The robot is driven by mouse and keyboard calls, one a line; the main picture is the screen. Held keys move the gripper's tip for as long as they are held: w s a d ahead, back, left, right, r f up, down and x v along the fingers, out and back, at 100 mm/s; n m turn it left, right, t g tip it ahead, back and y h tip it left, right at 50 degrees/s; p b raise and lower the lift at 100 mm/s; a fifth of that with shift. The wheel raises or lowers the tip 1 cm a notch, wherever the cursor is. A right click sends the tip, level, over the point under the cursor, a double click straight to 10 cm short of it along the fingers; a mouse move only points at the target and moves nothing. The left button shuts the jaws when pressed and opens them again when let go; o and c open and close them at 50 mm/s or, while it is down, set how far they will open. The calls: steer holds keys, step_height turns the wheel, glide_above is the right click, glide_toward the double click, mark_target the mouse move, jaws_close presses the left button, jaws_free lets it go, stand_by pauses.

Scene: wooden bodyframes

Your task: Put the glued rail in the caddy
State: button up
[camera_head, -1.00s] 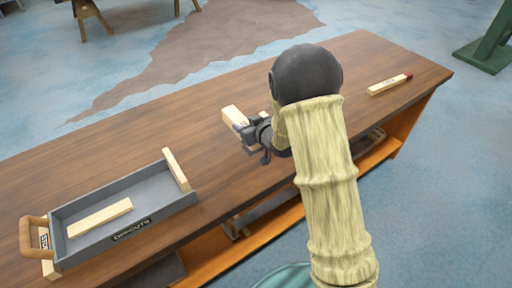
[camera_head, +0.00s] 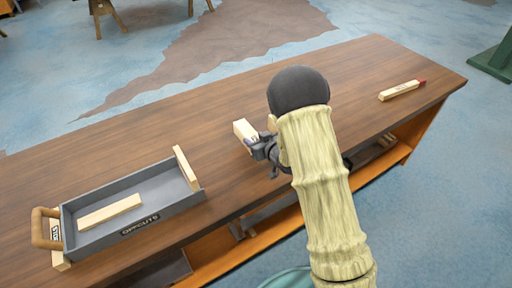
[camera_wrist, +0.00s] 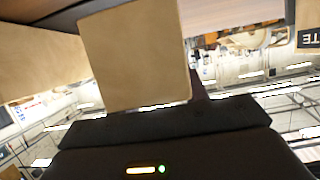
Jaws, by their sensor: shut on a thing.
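My gripper (camera_head: 262,149) is shut on a pale wooden piece (camera_head: 243,129) over the middle of the workbench. In the wrist view a pale wooden block face (camera_wrist: 140,55) fills the upper middle. I cannot tell from its visible end whether it is the glued rail, and the arm hides part of it. A grey open tray (camera_head: 150,217) with a wooden handle, labelled "OFFCUTS", stands at the bench's left. One pale wooden piece (camera_head: 110,211) lies in it and another (camera_head: 186,167) leans at its right end. A marked pale rail (camera_head: 399,91) with a red tip lies at the far right.
The wooden workbench (camera_head: 150,120) is clear behind the tray and between my gripper and the red-tipped rail. Another pale piece with a dark label (camera_head: 57,250) sits beneath the tray's handle. An orange shelf (camera_head: 270,240) runs below the bench front.

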steer(key=shift+f, duration=1.95)
steer(key=shift+f, duration=0.15)
steer(key=o, duration=1.2)
steer(key=b+v, duration=0.1)
steer(key=v, duration=1.1)
steer(key=shift+d, duration=0.15)
